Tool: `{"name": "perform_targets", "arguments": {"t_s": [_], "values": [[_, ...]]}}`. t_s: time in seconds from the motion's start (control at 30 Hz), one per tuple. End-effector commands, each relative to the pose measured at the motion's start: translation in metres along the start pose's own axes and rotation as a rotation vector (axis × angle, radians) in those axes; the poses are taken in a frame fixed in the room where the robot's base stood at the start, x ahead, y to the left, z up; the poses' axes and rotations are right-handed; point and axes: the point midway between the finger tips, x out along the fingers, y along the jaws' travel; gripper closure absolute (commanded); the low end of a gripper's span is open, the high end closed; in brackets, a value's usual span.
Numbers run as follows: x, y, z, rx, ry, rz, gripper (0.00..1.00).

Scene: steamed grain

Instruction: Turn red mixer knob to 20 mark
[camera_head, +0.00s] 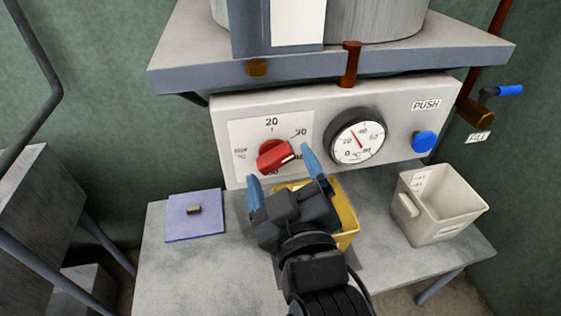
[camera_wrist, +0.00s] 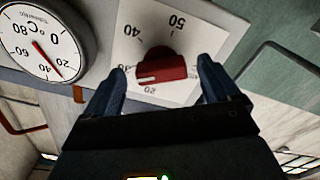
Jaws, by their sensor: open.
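The red mixer knob (camera_head: 275,155) sits on a white dial plate (camera_head: 240,135) on the panel's left side. My gripper (camera_head: 281,172) is open and empty, in front of and slightly below the knob. In the wrist view, turned upside down, the knob (camera_wrist: 160,67) appears between my two blue fingertips (camera_wrist: 162,77), with a gap on each side. I see no contact.
A round gauge (camera_head: 357,142) and a blue push button (camera_head: 423,141) are right of the knob. A yellow container (camera_head: 349,222) stands behind my gripper. A beige bin (camera_head: 440,205) is at right, a purple pad (camera_head: 195,228) at left. A grey shelf (camera_head: 430,52) overhangs the panel.

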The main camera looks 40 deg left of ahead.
Motion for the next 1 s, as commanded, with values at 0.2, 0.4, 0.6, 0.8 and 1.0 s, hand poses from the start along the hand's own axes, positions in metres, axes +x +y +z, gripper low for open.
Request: {"name": "perform_targets", "arguments": {"t_s": [0.2, 0.4, 0.6, 0.8, 1.0], "values": [[0.015, 0.000, -0.001, 0.000, 0.001, 0.000, 0.11], [0.016, 0.000, 0.000, 0.001, 0.000, 0.000, 0.11], [0.016, 0.000, 0.000, 0.000, 0.000, 0.000, 0.24], [0.016, 0.000, 0.000, 0.000, 0.000, 0.000, 0.43], [0.016, 0.000, 0.000, 0.000, 0.000, 0.000, 0.62]]}}
